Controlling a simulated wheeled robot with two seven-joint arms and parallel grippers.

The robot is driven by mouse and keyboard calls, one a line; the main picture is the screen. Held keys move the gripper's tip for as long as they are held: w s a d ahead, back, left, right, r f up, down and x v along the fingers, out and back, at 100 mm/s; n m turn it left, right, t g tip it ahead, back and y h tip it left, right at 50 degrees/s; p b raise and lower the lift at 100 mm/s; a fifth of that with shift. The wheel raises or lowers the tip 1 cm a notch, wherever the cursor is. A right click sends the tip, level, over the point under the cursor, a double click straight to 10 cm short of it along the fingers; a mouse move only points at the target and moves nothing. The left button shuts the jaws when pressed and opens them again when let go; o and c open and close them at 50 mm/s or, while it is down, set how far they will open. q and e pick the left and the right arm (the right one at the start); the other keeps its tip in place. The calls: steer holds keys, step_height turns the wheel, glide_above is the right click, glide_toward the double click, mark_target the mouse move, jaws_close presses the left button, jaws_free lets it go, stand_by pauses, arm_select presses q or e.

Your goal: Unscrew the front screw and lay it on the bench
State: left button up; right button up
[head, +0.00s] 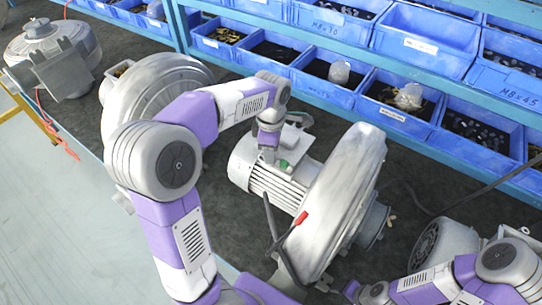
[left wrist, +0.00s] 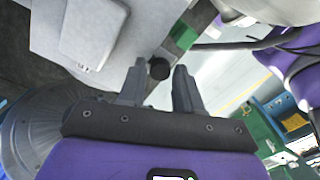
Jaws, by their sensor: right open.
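The blower with its light motor (head: 262,180) and large round housing (head: 345,195) stands mid-bench. My left gripper (head: 268,145) points down at the motor's top, beside a green part (head: 290,140). In the left wrist view its two fingertips (left wrist: 159,72) lie on either side of a dark round head, the front screw (left wrist: 158,68), and appear to touch it. The head view hides this screw behind the gripper. Whether it is still in its hole, I cannot tell. My right gripper (head: 352,290) is low at the right, in front of the housing, small and partly cut off.
Blue bins (head: 330,85) of small parts line the back. Other blowers stand at the far left (head: 50,55) and left (head: 150,85). Dark bench top (head: 405,215) shows right of the housing.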

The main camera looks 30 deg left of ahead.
arm_select(q)
steer(key=m, duration=0.6)
steer(key=shift+m, duration=0.4)
steer(key=m, duration=1)
steer(key=shift+m, duration=0.4)
steer(key=m, duration=0.5)
steer(key=c, duration=0.6)
steer(key=n, duration=0.5)
jaws_close()
steer(key=n, duration=1.3)
steer(key=shift+n, duration=0.4)
steer(key=n, duration=0.6)
steer(key=o, duration=0.6)
jaws_free()
